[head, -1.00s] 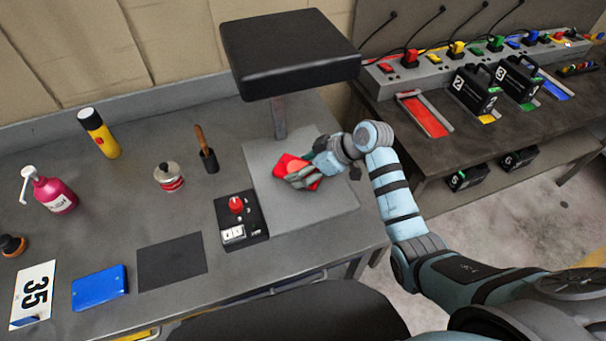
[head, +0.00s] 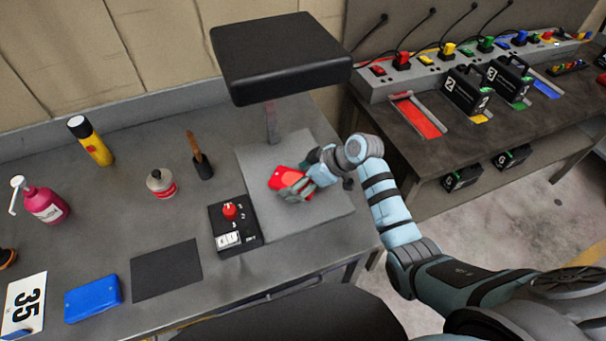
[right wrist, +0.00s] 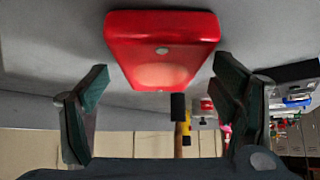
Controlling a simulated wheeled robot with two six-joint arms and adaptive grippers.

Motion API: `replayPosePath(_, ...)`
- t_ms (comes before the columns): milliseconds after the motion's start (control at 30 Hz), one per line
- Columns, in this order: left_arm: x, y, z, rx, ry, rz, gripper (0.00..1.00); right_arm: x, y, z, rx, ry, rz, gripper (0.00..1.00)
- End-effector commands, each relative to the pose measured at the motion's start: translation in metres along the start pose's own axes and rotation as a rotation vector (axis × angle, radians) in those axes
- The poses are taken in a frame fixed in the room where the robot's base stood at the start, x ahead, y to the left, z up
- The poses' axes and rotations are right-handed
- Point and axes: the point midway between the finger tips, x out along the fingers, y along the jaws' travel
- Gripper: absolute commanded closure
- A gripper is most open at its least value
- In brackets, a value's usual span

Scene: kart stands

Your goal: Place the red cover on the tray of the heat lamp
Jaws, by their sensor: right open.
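The red cover (head: 284,177) lies on the light grey tray (head: 318,222) of the heat lamp in the head view, partly hidden by my right gripper. The lamp's black head (head: 282,58) stands over the tray on a post. My right gripper (head: 294,192) is at the cover's near right side, under the lamp head's front edge. In the right wrist view the cover (right wrist: 162,48) lies just beyond the fingertips, and the fingers (right wrist: 165,100) are spread apart, with a gap to it. My left gripper is not in view.
A control box with a red knob (head: 230,211) stands left of the tray. A blue cover (head: 93,298), a dark mat (head: 166,270), a pink pump bottle (head: 45,200) and a yellow-black can (head: 91,141) are further left. A second bench (head: 420,150) with chargers is at right.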

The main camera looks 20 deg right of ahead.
Motion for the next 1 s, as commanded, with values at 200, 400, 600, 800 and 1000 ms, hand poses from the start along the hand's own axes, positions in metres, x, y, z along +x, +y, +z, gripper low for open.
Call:
replayPosePath(200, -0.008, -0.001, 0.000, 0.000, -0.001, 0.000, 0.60, -0.033, 0.002, -0.003, -0.003, 0.000, 0.005, 0.20)
replayPosePath(400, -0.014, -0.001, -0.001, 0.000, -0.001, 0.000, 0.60, -0.089, 0.002, -0.002, -0.004, -0.001, 0.005, 0.20)
replayPosePath(600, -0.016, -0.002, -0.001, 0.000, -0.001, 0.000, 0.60, -0.120, 0.001, -0.002, -0.002, 0.000, 0.002, 0.20)
replayPosePath(800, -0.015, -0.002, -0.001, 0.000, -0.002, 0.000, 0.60, -0.122, 0.000, -0.002, 0.000, 0.001, -0.001, 0.20)
replayPosePath(1000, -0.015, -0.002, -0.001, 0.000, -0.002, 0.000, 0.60, -0.122, 0.000, -0.002, 0.000, 0.001, 0.000, 0.20)
